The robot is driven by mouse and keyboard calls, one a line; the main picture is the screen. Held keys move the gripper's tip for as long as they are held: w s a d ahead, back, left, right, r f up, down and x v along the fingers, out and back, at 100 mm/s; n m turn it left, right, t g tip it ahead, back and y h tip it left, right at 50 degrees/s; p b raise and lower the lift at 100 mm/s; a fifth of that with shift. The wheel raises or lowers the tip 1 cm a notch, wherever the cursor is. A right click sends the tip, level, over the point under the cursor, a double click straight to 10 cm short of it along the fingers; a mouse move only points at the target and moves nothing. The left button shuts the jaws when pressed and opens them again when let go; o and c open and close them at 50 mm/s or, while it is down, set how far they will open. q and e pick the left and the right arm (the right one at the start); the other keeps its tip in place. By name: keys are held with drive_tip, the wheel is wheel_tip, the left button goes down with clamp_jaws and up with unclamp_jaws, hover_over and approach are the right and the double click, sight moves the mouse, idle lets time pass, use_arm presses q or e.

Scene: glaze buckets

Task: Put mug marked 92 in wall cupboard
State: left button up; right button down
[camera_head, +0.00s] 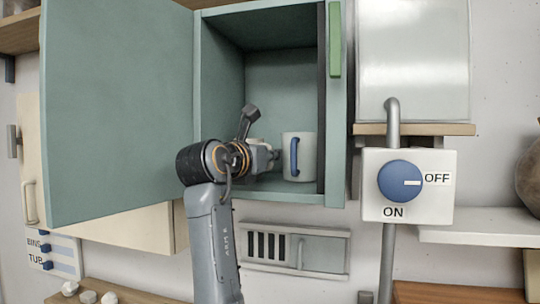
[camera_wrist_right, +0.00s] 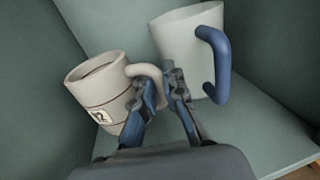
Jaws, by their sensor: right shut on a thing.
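The wall cupboard (camera_head: 337,165) is teal and its door (camera_head: 118,110) stands wide open to the left. My right gripper (camera_wrist_right: 161,88) is inside it, shut on the handle of a beige mug (camera_wrist_right: 88,88). The mug's label (camera_wrist_right: 101,116) ends in 2; its first digit is unclear. In the head view my right gripper (camera_head: 270,156) and arm hide most of this mug. It is low in the cupboard; I cannot tell whether its base touches the floor. My left gripper is not in view.
A white mug (camera_head: 305,164) with a blue handle stands on the cupboard floor, right of my gripper and close to it; it also shows in the wrist view (camera_wrist_right: 183,45). A blue ON/OFF knob (camera_head: 396,181) and a pipe (camera_head: 392,115) are right of the cupboard.

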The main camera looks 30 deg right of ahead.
drive_tip(key=c, duration=1.7)
unclamp_jaws()
drive_tip(key=shift+w+d+f, duration=0.1)
drive_tip(key=shift+d+f, duration=0.05)
drive_tip(key=shift+f, duration=0.05)
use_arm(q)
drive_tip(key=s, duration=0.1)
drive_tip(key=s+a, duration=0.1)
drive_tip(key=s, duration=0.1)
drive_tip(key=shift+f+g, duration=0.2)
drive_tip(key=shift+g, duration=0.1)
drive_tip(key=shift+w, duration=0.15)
use_arm(e)
drive_tip(key=shift+r, duration=0.1)
